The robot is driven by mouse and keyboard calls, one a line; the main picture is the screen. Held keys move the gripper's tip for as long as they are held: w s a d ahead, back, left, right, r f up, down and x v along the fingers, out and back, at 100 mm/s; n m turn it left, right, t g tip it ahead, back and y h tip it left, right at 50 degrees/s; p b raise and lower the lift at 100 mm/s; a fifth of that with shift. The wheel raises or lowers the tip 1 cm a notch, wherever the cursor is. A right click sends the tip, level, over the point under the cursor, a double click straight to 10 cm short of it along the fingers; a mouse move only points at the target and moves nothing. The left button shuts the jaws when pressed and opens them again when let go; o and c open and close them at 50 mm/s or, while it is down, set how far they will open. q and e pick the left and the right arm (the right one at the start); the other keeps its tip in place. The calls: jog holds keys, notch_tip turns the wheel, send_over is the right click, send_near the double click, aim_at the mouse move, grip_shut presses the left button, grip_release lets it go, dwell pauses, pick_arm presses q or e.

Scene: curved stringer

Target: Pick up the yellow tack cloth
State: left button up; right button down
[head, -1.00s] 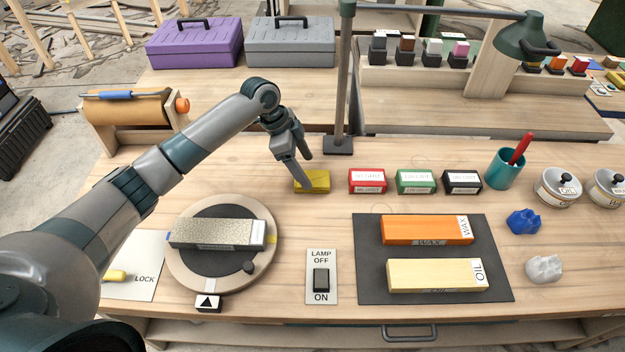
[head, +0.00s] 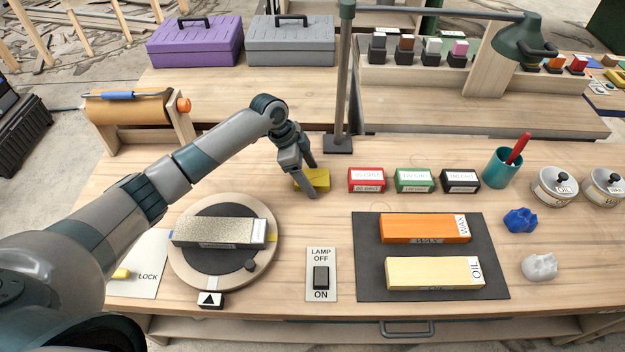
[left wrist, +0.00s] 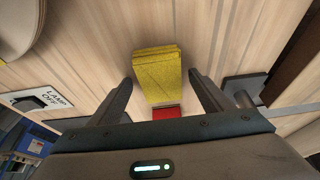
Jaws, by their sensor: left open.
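The yellow tack cloth (head: 319,180) is a small folded yellow block lying on the workbench, left of the red grit block. It also shows in the left wrist view (left wrist: 158,72), ahead of and between my two fingers. My left gripper (head: 311,181) is open, its fingers reaching down at the cloth, one on the near side and one on the far side. In the left wrist view my left gripper (left wrist: 160,88) has a gap on each side of the cloth. I cannot tell whether a finger touches it. My right gripper is not in view.
Red (head: 366,180), green (head: 415,181) and black (head: 460,181) grit blocks stand in a row to the right. A lamp post (head: 343,90) rises just behind the cloth. A turntable (head: 190,268) with a stone and a lamp switch (head: 321,275) lie in front.

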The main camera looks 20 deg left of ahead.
pick_arm(q)
jog(key=shift+f, duration=0.15)
jog(key=shift+c, duration=1)
jog(key=c, duration=0.9)
jog(key=shift+c, duration=0.2)
